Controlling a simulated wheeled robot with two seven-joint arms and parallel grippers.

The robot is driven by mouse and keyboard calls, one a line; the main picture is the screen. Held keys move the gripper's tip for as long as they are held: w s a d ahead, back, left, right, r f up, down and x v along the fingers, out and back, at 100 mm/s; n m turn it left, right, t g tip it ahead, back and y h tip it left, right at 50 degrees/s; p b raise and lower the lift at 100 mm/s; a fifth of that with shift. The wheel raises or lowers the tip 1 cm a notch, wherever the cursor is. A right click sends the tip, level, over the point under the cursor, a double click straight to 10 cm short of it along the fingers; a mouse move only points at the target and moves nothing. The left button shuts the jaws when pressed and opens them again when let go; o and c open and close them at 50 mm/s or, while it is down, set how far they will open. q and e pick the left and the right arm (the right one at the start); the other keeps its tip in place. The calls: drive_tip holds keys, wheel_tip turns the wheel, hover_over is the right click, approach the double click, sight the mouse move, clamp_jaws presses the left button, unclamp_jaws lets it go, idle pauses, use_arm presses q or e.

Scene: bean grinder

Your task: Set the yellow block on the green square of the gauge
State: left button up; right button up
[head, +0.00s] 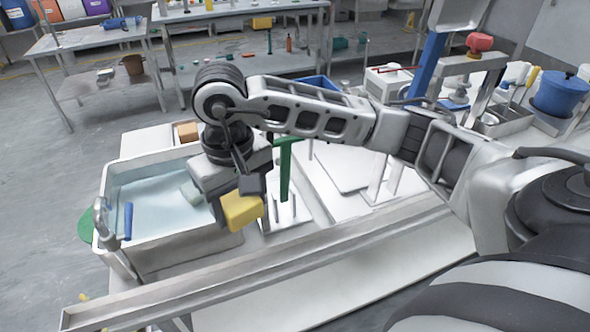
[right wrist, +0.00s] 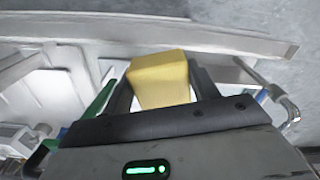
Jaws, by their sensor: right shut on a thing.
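The yellow block (head: 242,210) is held between the fingers of my right gripper (head: 238,196), near the right wall of the sink basin. In the right wrist view the block (right wrist: 160,80) sits between the two dark fingers (right wrist: 158,92). The gripper is tilted and the block hangs clear of the surfaces below, as far as I can tell. A green upright bar (head: 286,168) stands just right of the gripper. I cannot make out a green square on a gauge; my arm hides part of the worktop. My left gripper is not in view.
A water-filled basin (head: 108,205) with a tap (head: 101,218) and a blue cylinder (head: 128,220) lies left. A long metal rail (head: 300,258) crosses in front. A white board (head: 345,168), a white machine (head: 388,84) and a blue pot (head: 558,93) lie behind and right.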

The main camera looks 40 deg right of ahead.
drive_tip(key=shift+d, duration=0.15)
drive_tip(key=shift+d+r+m, duration=0.1)
drive_tip(key=shift+d+m, duration=0.2)
drive_tip(key=shift+d, duration=0.05)
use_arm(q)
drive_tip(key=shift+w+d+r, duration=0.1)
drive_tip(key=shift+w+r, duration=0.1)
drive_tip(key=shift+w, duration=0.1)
use_arm(e)
drive_tip(key=shift+w+a+r, duration=0.1)
